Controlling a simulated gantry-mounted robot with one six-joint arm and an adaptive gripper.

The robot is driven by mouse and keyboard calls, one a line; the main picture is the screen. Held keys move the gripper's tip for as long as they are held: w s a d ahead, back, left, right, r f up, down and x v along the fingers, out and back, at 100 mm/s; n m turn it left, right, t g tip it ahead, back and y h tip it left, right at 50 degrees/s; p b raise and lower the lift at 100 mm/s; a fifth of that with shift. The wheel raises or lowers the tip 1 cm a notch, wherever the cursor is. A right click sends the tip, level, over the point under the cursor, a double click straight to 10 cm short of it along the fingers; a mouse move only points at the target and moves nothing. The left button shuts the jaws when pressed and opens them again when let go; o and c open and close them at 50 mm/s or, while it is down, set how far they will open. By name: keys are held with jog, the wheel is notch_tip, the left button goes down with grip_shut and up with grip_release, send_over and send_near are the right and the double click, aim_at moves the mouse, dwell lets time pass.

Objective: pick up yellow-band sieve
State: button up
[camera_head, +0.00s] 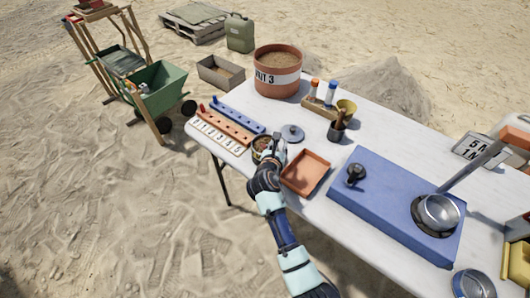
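My gripper (277,150) is over the table's near edge, left of the orange-brown tray. A small round vessel (261,144) with brownish contents and a yellowish tint is right beside it, partly covered by the gripper. This may be the yellow-band sieve, but the band is too small to make out. Whether the fingers touch or hold it cannot be told.
The orange-brown tray (305,172) is just right of my gripper. A grey lid (292,133) lies behind it. The numbered strip (217,134) and peg racks (236,113) are left. A large pot (278,85) stands at the back.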

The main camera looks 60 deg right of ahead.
grip_shut()
jog(key=shift+r, duration=0.1)
notch_tip(320, 180, up, 20)
jog(key=p, duration=0.9)
jog(key=shift+a, duration=0.15)
